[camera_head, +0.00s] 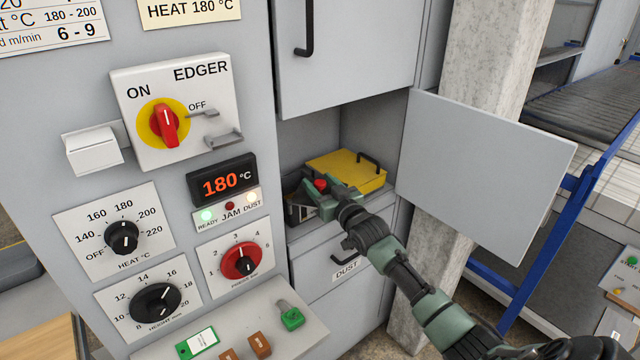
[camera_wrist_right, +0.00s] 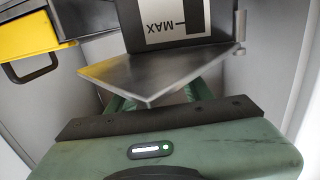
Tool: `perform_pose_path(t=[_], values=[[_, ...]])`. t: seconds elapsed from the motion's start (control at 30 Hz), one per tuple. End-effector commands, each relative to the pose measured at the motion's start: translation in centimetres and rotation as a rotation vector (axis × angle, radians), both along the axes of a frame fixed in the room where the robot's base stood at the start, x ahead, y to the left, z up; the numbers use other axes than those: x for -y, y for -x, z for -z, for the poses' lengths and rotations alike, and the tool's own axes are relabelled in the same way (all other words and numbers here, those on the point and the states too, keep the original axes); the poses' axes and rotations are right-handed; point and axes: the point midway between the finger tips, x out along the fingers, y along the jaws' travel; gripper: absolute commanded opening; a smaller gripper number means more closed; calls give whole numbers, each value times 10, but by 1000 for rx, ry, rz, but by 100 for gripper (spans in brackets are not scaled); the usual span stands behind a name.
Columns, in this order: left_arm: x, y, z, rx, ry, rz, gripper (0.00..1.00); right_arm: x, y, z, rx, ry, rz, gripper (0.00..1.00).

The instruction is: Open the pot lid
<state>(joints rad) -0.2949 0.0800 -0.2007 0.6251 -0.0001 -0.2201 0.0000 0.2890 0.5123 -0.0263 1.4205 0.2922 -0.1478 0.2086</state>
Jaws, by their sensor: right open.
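In the head view the pot (camera_head: 300,212) is a dark box in the open cabinet compartment, largely hidden behind my right gripper (camera_head: 322,197). A red knob (camera_head: 320,184) shows just above the gripper. In the right wrist view a grey metal plate (camera_wrist_right: 165,72), apparently the pot lid, slants across the front of the gripper, with a hinge-like piece at its right end. Behind it is a white MAX label (camera_wrist_right: 172,22). My right gripper is open; its green fingers (camera_wrist_right: 160,100) are partly hidden by the plate. I cannot tell whether they touch it. My left gripper is out of view.
A yellow box (camera_head: 345,170) with a black handle stands right behind the pot; it also shows in the wrist view (camera_wrist_right: 25,50). The compartment's door (camera_head: 485,170) stands open at the right. A DUST drawer (camera_head: 345,265) is below. Compartment walls leave little room around the gripper.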

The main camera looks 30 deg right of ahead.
Motion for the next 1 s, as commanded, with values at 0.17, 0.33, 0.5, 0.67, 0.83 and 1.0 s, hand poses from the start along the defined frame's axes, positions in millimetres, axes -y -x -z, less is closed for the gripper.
perform_pose_path(t=[0.17, 0.33, 0.5, 0.67, 0.83, 1.0], values=[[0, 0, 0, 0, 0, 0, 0, 0, 0, 0, 0, 0, 0, 23], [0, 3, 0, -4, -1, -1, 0, 0, 0, 0, 0, 0, 0, 0], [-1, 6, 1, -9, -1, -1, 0, 0, 0, 0, 0, 0, 0, 0], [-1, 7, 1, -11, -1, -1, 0, 0, 0, 0, -1, 0, 0, 0], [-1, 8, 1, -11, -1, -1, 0, 0, 0, 0, 0, 0, 0, 0], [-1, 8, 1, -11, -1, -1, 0, 0, 0, 0, -1, 0, 0, 0]])
